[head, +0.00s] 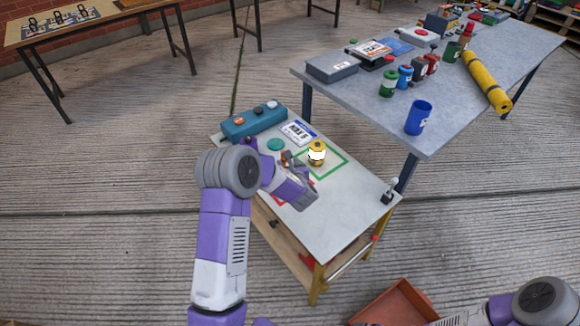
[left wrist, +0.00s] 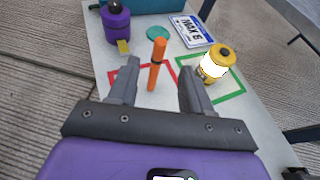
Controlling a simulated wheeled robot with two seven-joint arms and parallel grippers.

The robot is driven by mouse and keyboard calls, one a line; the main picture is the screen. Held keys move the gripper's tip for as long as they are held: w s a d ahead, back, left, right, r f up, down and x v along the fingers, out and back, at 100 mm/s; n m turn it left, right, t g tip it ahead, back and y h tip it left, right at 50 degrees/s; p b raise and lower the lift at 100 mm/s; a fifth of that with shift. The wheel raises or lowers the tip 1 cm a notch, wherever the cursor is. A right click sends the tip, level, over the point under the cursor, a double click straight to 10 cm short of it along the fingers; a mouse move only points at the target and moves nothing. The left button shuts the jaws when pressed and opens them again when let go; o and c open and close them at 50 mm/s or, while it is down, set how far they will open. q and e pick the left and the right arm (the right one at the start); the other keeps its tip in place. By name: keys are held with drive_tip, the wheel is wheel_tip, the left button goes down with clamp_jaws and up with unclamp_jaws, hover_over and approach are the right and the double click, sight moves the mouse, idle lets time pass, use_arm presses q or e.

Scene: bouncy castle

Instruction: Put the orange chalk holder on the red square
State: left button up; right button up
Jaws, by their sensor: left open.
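My left gripper (left wrist: 159,70) is open, with one finger on each side of the holder and visible gaps. In the head view my left gripper (head: 289,168) is low over the small table, and the holder and red square are mostly hidden by it. My right gripper is out of view.
A yellow canister (head: 316,157) stands in the green square (head: 340,173), right of the gripper. A teal box (head: 250,121), number plate (head: 298,132) and teal disc (left wrist: 160,36) lie behind. A purple object (left wrist: 116,24) stands back left. A cluttered grey table (head: 340,104) adjoins.

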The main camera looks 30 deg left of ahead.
use_arm(q)
drive_tip(key=shift+v, duration=1.6)
drive_tip(key=s+d+f+m+g+h+p, duration=0.1)
drive_tip(key=s+d+f+m+h, duration=0.1)
drive_tip(key=m, duration=0.5)
drive_tip(key=s+d+f+m+h+p, duration=0.2)
drive_tip(key=s+d+f+m+h, duration=0.1)
drive_tip(key=d+m, duration=0.4)
drive_tip(key=s+d+f+m+g+h+p, duration=0.1)
drive_tip(key=s+d+f+m+h, duration=0.2)
drive_tip(key=s+d+f+m, duration=0.2)
drive_tip(key=shift+f+m+g, duration=0.15)
drive_tip(key=shift+f+m, duration=0.2)
drive_tip(key=shift+m, duration=0.4)
drive_tip(key=shift+f+m+g, duration=0.15)
drive_tip(key=shift+f+m, duration=0.2)
drive_tip(key=shift+m, duration=0.4)
drive_tip(key=s+d+f+m+g+h+p, duration=0.1)
drive_tip(key=s+d+m+g+h, duration=0.1)
drive_tip(key=s+m, duration=0.7)
drive_tip(key=s+d+f+m+g+h+p, duration=0.1)
drive_tip(key=s+d+m+g, duration=0.4)
drive_tip(key=s+m, duration=0.5)
drive_tip(key=s+d+h+p, duration=0.1)
drive_tip(key=d+h, duration=0.1)
drive_tip(key=shift+d+f, duration=0.3)
drive_tip(key=shift+s, duration=0.15)
